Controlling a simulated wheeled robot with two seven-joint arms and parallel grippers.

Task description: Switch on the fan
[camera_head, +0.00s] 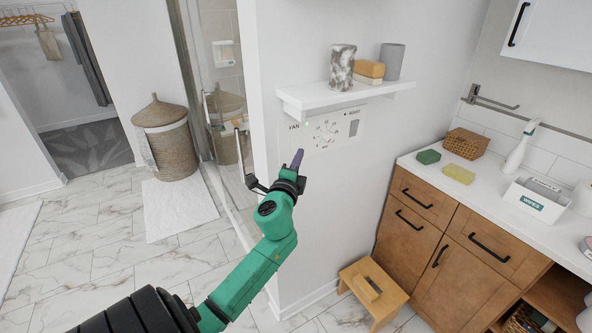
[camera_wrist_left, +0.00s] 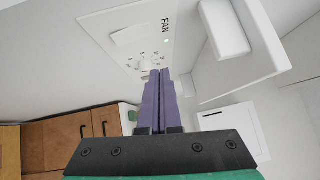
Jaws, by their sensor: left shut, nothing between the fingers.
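A white control panel (camera_head: 343,127) is on the wall below a shelf, with the word FAN at its left end and a round dial with markings near its middle. The panel also shows in the left wrist view (camera_wrist_left: 110,23), where a pale rectangular switch (camera_wrist_left: 130,35) lies beside the FAN label and a small light spot is near the lettering. My left gripper (camera_head: 298,156) has purple fingers pressed together with nothing between them. They point at the panel's lower left; contact cannot be told. In the wrist view the fingertips (camera_wrist_left: 160,72) overlap the dial area. My right gripper is not in view.
The white shelf (camera_head: 345,96) juts out above the panel, holding a marbled cup (camera_head: 341,67), soap-like blocks and a grey cup. A glass shower door (camera_head: 215,100) is left of the wall. A wooden stool (camera_head: 372,293) and counter (camera_head: 500,190) stand right.

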